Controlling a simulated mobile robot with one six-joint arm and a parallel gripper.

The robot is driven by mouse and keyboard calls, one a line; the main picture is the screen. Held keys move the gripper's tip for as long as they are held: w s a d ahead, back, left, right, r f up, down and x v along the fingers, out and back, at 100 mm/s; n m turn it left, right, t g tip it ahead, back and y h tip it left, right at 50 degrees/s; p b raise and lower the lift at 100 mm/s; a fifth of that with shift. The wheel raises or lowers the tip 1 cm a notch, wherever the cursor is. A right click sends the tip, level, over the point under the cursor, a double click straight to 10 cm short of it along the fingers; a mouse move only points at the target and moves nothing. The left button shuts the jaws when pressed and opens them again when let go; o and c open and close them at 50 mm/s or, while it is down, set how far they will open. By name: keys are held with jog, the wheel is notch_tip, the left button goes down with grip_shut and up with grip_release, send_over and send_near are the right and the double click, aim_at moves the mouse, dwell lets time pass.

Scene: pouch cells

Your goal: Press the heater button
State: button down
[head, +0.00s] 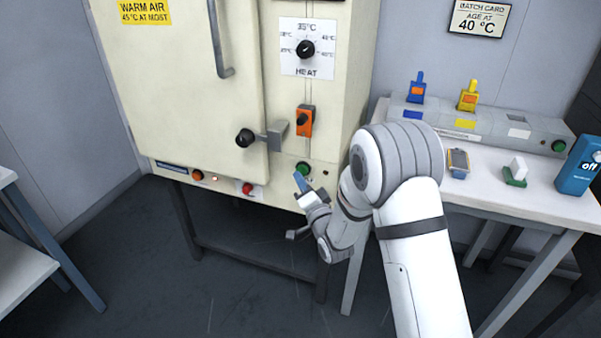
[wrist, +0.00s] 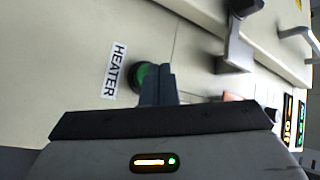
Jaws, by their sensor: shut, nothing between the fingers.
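The heater button is a round green button (head: 303,168) low on the right part of the cream oven's front. In the wrist view the green button (wrist: 140,77) sits beside a white label reading HEATER (wrist: 115,70). My gripper (head: 298,178) is just below the button in the head view. In the wrist view my gripper's (wrist: 159,72) dark fingers are shut together and empty. Their tips overlap the right edge of the button and hide part of it. I cannot tell whether they touch it.
The oven front (head: 190,100) also carries a red button (head: 248,188), an orange button (head: 197,175), an orange switch (head: 304,120), a dial (head: 305,48) and a protruding door latch (head: 245,138). A white bench (head: 535,212) with small devices stands right.

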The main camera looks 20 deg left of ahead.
jog(key=shift+w, duration=0.15)
jog(key=shift+w+b, duration=0.3)
jog(key=shift+b, duration=0.2)
jog(key=shift+w, duration=0.15)
dwell(0.5)
jog(key=shift+s+b, duration=0.55)
jog(key=shift+s, duration=0.05)
jog(key=s+b, duration=0.2)
jog(key=s, duration=0.4)
jog(key=shift+a, duration=0.25)
